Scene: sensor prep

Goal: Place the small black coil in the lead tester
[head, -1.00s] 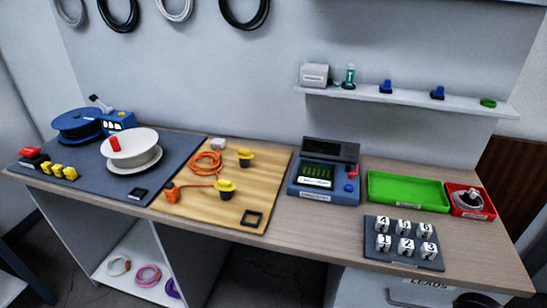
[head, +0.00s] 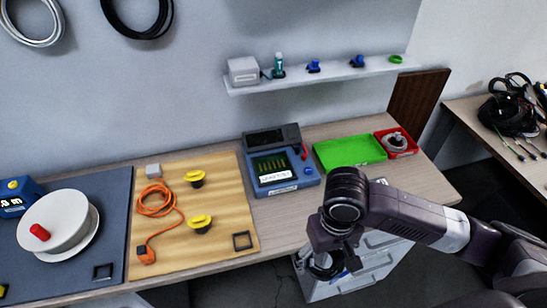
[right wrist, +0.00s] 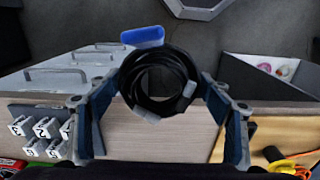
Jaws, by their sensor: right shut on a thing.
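My right gripper (head: 328,258) is in front of the workbench, beyond its front edge and above the floor. It is shut on the small black coil (right wrist: 137,92), which sits between the fingers in the right wrist view with a blue tag and a light tie. In the head view the coil is mostly hidden by the gripper. The lead tester (head: 285,186) is a blue box with a dark raised part at the back, a display and a white label; it stands on the bench, left of and behind my right gripper. My left gripper is not in view.
A green tray (head: 345,153) and a red tray (head: 396,143) stand right of the tester. A wooden board (head: 220,215) with yellow-topped posts and an orange cord lies left of it. A shelf (head: 300,79) hangs above. Numbered blocks (right wrist: 45,128) show in the right wrist view.

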